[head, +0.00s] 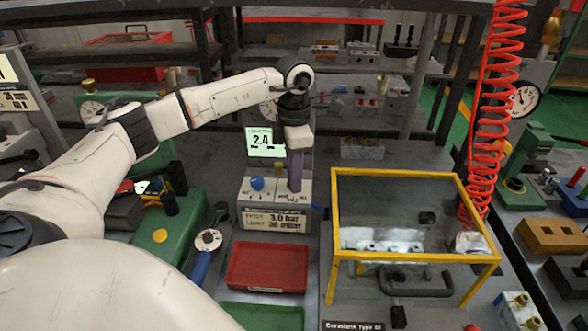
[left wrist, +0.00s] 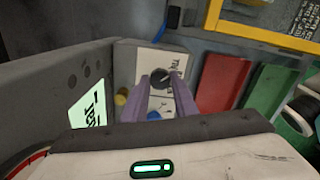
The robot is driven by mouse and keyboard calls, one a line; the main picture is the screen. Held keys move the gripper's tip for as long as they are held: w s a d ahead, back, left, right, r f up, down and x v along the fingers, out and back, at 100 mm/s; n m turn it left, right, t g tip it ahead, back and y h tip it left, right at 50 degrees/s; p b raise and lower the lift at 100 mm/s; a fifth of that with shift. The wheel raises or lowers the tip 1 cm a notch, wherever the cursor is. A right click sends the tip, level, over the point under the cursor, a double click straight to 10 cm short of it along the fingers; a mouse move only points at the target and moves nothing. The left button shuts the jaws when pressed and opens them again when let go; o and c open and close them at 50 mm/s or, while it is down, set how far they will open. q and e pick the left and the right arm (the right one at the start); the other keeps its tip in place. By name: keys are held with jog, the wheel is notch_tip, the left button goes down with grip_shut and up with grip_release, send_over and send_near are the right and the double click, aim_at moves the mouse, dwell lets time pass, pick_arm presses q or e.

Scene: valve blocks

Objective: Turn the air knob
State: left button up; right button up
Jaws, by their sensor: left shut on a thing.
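A pale control box (head: 275,220) stands on the bench, its label reading 3.0 bar and 30 mbar. A blue knob (head: 257,183) sits on its top left; it also shows in the left wrist view (left wrist: 125,118). My left gripper (head: 295,186) points down at the box's right half. In the left wrist view its purple fingers are shut on a dark round knob (left wrist: 160,77), one finger on each side. The head view hides this knob behind the fingers. My right gripper is out of view.
A yellow-framed clear case (head: 335,230) stands right of the box. A red tray (head: 267,266) and a green tray (head: 262,316) lie in front. A green device (head: 160,232) stands left. A red coiled hose (head: 490,130) hangs at right.

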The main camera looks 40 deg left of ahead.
pick_arm(q)
jog(key=shift+n, duration=0.4)
jog(key=o, duration=1.1)
notch_tip(320, 180, up, 10)
jog(key=shift+r+b, duration=0.2)
jog(key=shift+b, duration=0.15)
jog(key=shift+s+f, duration=0.1)
